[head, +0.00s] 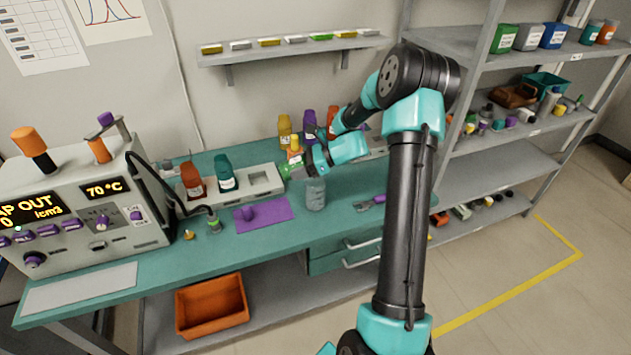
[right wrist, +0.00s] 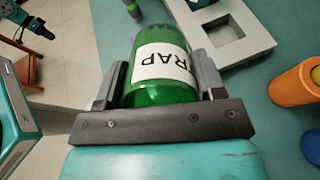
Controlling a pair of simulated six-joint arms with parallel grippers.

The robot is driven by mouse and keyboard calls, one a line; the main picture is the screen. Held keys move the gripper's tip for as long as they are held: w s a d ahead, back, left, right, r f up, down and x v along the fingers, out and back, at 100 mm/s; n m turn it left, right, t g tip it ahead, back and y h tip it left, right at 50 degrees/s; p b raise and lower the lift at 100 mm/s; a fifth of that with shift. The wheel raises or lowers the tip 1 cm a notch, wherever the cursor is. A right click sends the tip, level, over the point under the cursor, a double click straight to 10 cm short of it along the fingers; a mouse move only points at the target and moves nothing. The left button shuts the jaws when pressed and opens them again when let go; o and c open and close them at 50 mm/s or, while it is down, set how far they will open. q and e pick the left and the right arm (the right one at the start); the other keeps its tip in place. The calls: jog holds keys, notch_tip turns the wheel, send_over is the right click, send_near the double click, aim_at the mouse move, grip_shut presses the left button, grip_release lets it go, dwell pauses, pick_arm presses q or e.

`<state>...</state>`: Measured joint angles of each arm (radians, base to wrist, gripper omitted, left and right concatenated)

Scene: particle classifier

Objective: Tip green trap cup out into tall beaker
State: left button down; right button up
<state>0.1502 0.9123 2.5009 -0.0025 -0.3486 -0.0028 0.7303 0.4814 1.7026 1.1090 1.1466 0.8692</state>
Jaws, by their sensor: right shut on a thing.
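The green trap cup (right wrist: 165,85), with a white label reading "TRAP", sits between the jaws of my right gripper (right wrist: 160,90) in the right wrist view. The jaws are shut on it. In the head view my right gripper (head: 296,168) reaches in from the right over the bench, and a little of the green cup (head: 285,172) shows at its left side. The tall clear beaker (head: 316,195) stands upright on the bench just below and right of the cup in the picture. I cannot tell the cup's exact tilt or contents.
A grey rack (head: 262,187) holding an orange-brown bottle and a teal bottle is left of the beaker. A purple mat (head: 270,213) lies in front. Yellow and purple bottles (head: 309,122) stand behind the gripper. The control box (head: 80,215) fills the bench's left end.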

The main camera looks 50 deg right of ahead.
jog(key=shift+s+d+r+t+y, duration=0.3)
jog(key=shift+s+d+t+y, duration=0.2)
jog(key=shift+t+y, duration=0.25)
dwell(0.8)
